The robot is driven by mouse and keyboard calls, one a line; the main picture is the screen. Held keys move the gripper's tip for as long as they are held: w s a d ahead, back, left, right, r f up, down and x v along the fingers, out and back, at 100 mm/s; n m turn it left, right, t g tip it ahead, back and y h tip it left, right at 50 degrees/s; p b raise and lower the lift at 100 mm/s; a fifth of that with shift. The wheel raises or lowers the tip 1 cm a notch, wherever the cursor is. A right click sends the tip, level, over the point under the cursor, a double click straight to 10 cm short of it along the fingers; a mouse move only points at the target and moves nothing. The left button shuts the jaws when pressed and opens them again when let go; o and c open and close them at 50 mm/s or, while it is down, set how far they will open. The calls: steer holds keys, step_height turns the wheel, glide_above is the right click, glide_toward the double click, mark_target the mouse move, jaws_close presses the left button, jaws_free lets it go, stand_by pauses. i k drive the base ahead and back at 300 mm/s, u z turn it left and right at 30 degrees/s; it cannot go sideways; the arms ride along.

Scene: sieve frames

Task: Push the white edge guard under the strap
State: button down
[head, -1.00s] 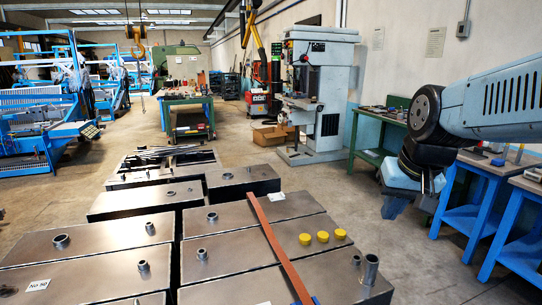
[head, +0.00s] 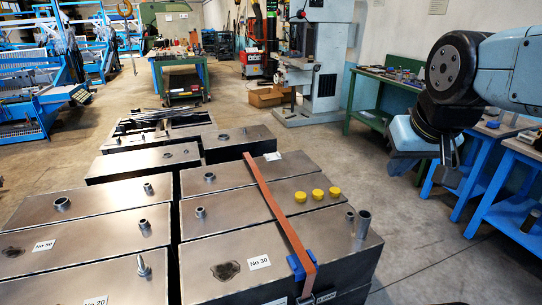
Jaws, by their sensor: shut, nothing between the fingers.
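An orange-brown strap (head: 268,200) runs over the right row of dark metal boxes, from the back to the front edge. A blue edge guard (head: 303,264) sits at the strap's near end, at the front box's edge. No white edge guard can be made out for certain. A small white patch (head: 272,156) lies right of the strap's far end; I cannot tell whether it is a guard or a label. My gripper (head: 451,178) hangs at the right, shut and empty, pointing down. It is clear of the boxes and the strap.
Yellow caps (head: 318,194) and upright pipe stubs (head: 363,224) stand on the boxes right of the strap. A metal buckle (head: 318,297) shows at the bottom edge. Blue workbenches (head: 490,170) stand behind my arm. Bare floor lies between boxes and benches.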

mark_target(273, 156)
steer(key=z, duration=0.5)
steer(key=k, duration=0.5)
steer(key=z, duration=0.8)
steer(key=k, duration=0.75)
steer(key=z, duration=0.65)
steer(key=i, duration=1.4)
steer(key=u, duration=0.4)
steer(key=i, duration=1.2)
steer(key=u, duration=0.35)
steer(key=i, duration=1.3)
steer(key=u, duration=0.6)
steer(key=i, duration=1.25)
steer(key=u, duration=0.75)
